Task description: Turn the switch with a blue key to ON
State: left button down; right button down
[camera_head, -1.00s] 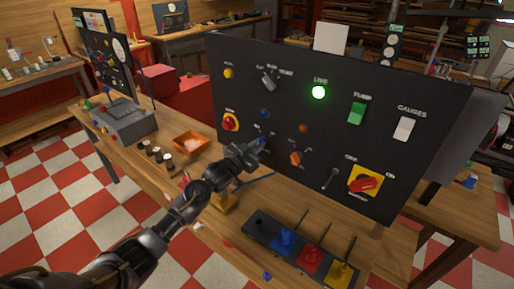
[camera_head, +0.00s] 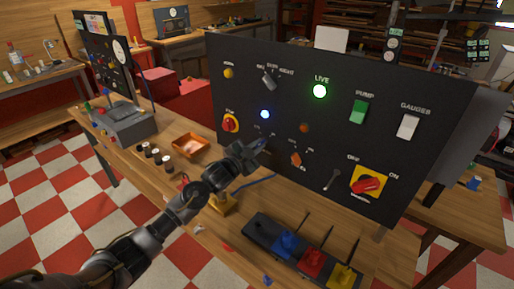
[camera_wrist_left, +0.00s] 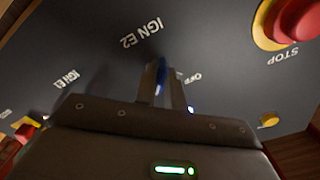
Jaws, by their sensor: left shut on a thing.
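The blue key (camera_wrist_left: 161,72) is in the key switch below the blue lamp on the black panel (camera_head: 340,135). My left gripper (camera_head: 262,147) is at the panel face, shut on the key. In the left wrist view, the fingers (camera_wrist_left: 163,88) stand on either side of the key, near the labels "IGN E2" and "OFF". In the head view the gripper hides most of the key and its switch. The blue lamp (camera_head: 264,114) above is lit. My right gripper is not in view.
The panel also carries a red stop button (camera_head: 230,124), an orange selector (camera_head: 296,159), a red-and-yellow rotary switch (camera_head: 367,184) and a lit green lamp (camera_head: 320,91). Coloured levers (camera_head: 288,243) stand in front. An orange tray (camera_head: 190,146) lies on the bench at left.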

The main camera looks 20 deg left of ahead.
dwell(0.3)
pick_arm(q)
jog(key=c, duration=1.5)
grip_release()
jog(key=b+v, duration=0.2)
jog(key=v, duration=0.8)
jog(key=shift+s, duration=0.4)
jog(key=shift+f, duration=0.1)
